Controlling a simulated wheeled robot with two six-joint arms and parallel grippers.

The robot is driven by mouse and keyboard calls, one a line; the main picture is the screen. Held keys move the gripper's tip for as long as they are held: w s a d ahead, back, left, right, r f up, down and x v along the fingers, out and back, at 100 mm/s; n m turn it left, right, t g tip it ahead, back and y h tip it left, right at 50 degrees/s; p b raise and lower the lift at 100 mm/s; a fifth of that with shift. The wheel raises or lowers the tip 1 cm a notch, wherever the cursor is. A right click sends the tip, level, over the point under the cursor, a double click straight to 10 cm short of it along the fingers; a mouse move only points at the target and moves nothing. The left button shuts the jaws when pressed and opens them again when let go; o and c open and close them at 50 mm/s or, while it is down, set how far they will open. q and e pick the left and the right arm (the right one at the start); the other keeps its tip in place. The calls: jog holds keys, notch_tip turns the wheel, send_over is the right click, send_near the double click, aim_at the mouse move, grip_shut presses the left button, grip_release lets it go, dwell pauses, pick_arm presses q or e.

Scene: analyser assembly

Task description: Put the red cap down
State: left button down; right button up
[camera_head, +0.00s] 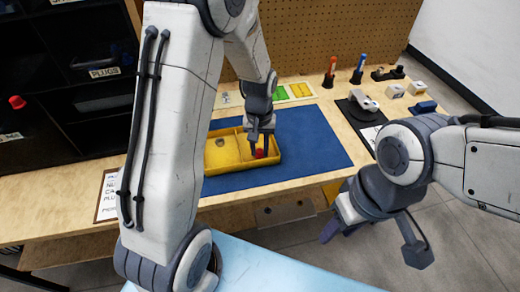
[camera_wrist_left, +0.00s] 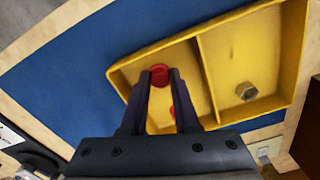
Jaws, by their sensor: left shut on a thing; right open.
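My left gripper (camera_head: 262,143) reaches down into the yellow tray (camera_head: 207,172), at its right-hand compartment. In the left wrist view its fingers (camera_wrist_left: 160,78) are shut on a red cap (camera_wrist_left: 160,75), which sits between the fingertips. The cap also shows in the head view (camera_head: 260,153), low in the tray. A second red patch (camera_wrist_left: 172,113) shows between the fingers nearer the palm; it is partly hidden and I cannot tell what it is. My right gripper (camera_head: 337,222) is open and empty, off the table's front edge.
The tray's other compartment holds a metal nut (camera_wrist_left: 246,91). A blue mat (camera_head: 310,140) lies under the tray, clear on the right. Upright red-topped (camera_head: 330,71) and blue-topped (camera_head: 358,68) tools stand at the back right. A dark shelf (camera_head: 75,75) stands left.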

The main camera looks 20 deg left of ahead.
aim_at(260, 151)
pick_arm(q)
jog(key=shift+f, duration=0.25)
jog(key=shift+f, duration=0.15)
jog(key=c, duration=0.7)
grip_release()
jog(key=shift+o, duration=0.2)
jog(key=shift+r, duration=0.3)
notch_tip(260, 151, up, 11)
jog(key=p, duration=0.1)
jog(key=s+d+r+m, duration=0.1)
jog(key=s+d+m, duration=0.2)
jog(key=s, duration=0.4)
jog(key=s+d+r+m, duration=0.1)
jog(key=s+d+m, duration=0.3)
jog(key=s+d, duration=0.2)
jog(key=s+d+r+m+h, duration=0.1)
jog(key=s+d+m, duration=0.2)
jog(key=s, duration=0.6)
jog(key=shift+s+d+r+m, duration=0.3)
jog(key=shift+s+d, duration=0.1)
jog(key=shift+d, duration=0.5)
